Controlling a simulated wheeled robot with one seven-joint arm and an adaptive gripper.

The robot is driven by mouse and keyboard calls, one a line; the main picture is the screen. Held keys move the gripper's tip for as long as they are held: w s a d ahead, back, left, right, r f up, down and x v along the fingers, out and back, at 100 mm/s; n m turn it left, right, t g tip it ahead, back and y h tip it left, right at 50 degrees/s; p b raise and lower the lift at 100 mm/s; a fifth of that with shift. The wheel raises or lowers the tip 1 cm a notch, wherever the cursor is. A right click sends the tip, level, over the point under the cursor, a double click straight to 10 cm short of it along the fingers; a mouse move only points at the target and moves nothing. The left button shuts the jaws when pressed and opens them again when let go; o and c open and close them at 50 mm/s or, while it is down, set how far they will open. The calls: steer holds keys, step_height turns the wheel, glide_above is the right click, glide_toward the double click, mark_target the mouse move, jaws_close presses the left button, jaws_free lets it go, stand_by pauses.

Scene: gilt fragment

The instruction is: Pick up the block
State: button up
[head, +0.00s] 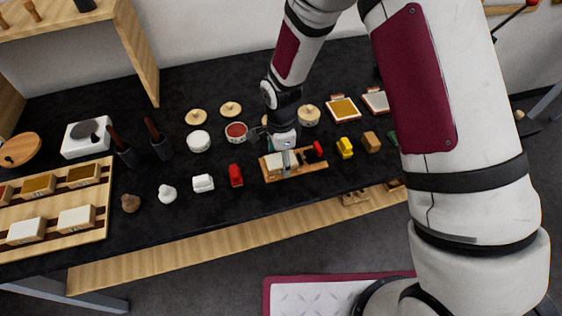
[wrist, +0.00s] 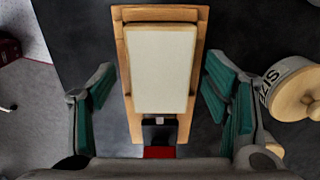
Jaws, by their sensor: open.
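A cream rectangular block (wrist: 161,68) lies on a small wooden tray (wrist: 122,75) in the wrist view. In the head view, the block (head: 274,163) is on the left part of the tray (head: 290,177), partly hidden by my gripper (head: 285,152). My gripper is open above the tray. In the wrist view, its teal-padded fingers (wrist: 160,75) are on either side of the block and tray, with gaps on both sides. Nothing is held between them.
A red and black item (head: 318,149) is at the tray's right end. A red piece (head: 236,175) stands left of the tray, a yellow one (head: 345,148) right of it. A round lidded pot (wrist: 295,90) is beside my right finger. Several other small items stand on the black tabletop.

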steer(key=shift+c, duration=0.2)
steer(key=c, duration=1.2)
